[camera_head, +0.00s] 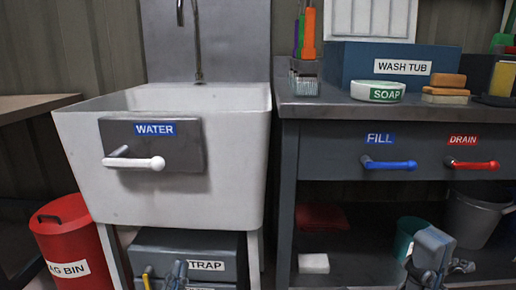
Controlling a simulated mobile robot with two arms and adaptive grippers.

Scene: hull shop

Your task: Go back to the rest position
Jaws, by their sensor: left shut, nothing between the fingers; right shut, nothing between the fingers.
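My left gripper (177,272) shows at the bottom edge, low in front of the grey trap box (206,251) under the sink. It is shut and empty, and only its upper part is in the frame. My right gripper (430,262) is at the bottom right, in front of the open space below the bench. It is shut and empty, and its lower part is cut off by the frame edge. Neither gripper holds a thing.
A white sink (90,150) has a WATER lever (140,162). The bench (330,112) carries a wash tub (350,65), soap (378,91) and brushes (446,90). Its front has a blue FILL lever (390,164) and red DRAIN lever (472,164). A red bin (65,235) stands left.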

